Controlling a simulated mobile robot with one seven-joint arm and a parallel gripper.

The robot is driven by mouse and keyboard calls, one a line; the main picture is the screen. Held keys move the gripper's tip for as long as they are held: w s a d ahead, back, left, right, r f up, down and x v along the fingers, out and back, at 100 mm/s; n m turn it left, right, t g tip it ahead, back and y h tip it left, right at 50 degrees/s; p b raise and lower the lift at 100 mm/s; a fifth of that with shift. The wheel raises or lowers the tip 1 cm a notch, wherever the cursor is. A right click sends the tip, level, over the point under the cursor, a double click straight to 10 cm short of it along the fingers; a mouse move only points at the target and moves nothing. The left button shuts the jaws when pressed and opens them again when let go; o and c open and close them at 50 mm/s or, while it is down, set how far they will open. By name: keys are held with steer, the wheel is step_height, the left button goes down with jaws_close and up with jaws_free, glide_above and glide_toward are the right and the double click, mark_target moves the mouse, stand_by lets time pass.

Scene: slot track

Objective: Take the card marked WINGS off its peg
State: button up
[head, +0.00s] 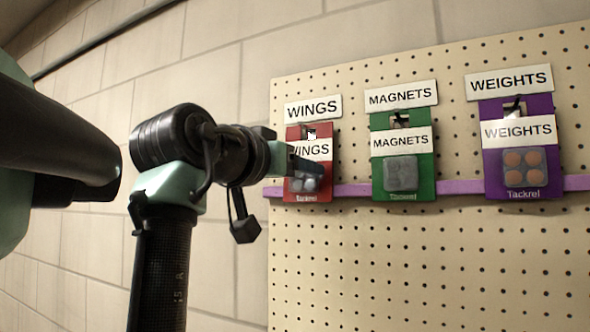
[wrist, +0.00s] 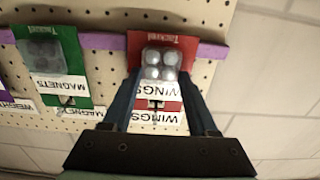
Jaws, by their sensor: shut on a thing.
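The red WINGS card (head: 318,152) hangs at the left of the pegboard, just under a white WINGS sign (head: 313,109). It has a clear blister with grey round pieces. Its peg shows at the hole in the card's top. My gripper (head: 306,170) reaches in from the left and is shut on the card, partly covering its left side. In the wrist view, which is upside down, the blue fingers of my gripper (wrist: 160,80) lie along both side edges of the card (wrist: 162,88). The card looks upright and still on its peg.
A green MAGNETS card (head: 404,170) and a purple WEIGHTS card (head: 520,160) hang to the right under their own signs. A purple rail (head: 350,190) crosses the pegboard (head: 400,270) behind the cards. The board below is clear.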

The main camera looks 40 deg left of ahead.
steer(key=o, duration=0.6)
steer(key=c, duration=0.6)
steer(key=shift+r, duration=0.15)
steer(key=shift+r, duration=0.25)
